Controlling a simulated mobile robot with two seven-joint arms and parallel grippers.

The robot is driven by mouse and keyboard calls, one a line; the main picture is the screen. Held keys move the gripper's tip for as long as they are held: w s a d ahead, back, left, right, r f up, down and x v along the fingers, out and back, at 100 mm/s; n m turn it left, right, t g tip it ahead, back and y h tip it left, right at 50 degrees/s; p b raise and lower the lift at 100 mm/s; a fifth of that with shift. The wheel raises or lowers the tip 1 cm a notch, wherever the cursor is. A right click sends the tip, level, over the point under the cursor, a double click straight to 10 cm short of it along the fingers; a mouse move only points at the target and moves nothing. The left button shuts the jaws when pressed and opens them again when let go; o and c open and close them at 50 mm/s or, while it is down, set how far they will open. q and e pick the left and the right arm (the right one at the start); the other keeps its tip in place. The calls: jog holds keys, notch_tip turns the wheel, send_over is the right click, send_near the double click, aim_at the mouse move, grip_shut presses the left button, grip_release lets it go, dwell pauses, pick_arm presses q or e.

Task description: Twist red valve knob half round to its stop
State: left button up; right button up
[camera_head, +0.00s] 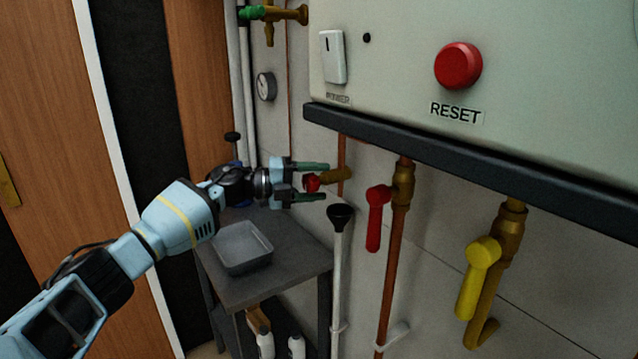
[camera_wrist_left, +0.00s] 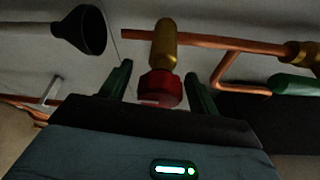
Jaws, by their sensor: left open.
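The red valve knob (camera_head: 312,182) sits on the end of a brass valve body (camera_head: 335,175) below the boiler casing. It also shows in the left wrist view (camera_wrist_left: 161,90), where it lies between the two green fingers. My left gripper (camera_head: 314,181) is open, with one finger above the knob and one below it in the head view. In the left wrist view the fingers (camera_wrist_left: 160,85) stand to either side of the knob, with gaps visible between. My right gripper is not in view.
A red lever (camera_head: 377,218) and a yellow lever (camera_head: 477,278) hang on pipes to the right. A black funnel (camera_head: 341,215) on a white pipe stands just below the knob. A grey tray (camera_head: 242,247) rests on a bench. The boiler casing (camera_head: 400,60) overhangs above, with a red RESET button (camera_head: 458,66).

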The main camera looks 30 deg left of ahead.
aim_at(305, 183)
pick_arm(q)
jog(key=b+v, duration=0.1)
jog(key=v, duration=0.5)
jog(key=shift+s+a+f, duration=0.15)
jog(key=shift+f, duration=0.05)
jog(key=shift+s+a+r, duration=0.15)
jog(key=shift+s+a, duration=0.05)
jog(key=shift+s, duration=0.05)
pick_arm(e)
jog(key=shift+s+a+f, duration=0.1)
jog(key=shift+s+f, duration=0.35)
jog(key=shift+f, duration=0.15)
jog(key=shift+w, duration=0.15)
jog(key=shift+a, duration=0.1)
